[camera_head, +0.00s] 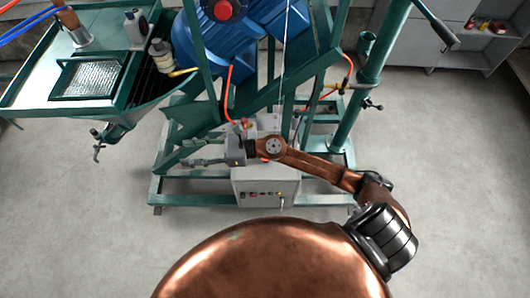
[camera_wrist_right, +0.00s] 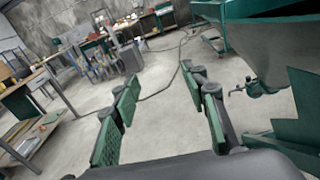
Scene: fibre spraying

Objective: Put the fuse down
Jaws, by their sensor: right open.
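I cannot make out a fuse in either view. My right gripper (camera_head: 192,153) is at the end of the copper arm, in front of the green machine frame (camera_head: 342,117) and above a grey control box (camera_head: 266,187). In the right wrist view, my right gripper (camera_wrist_right: 168,112) shows two green-padded fingers spread wide, with only floor between them. It is open and empty. My left gripper is in neither view.
A blue motor (camera_head: 235,35) sits on the frame. A green hopper tray (camera_head: 30,90) stands at the left. A grey shelf (camera_head: 440,62) holds small coloured items at the upper right. The wrist view shows workbenches (camera_wrist_right: 42,80) and open floor.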

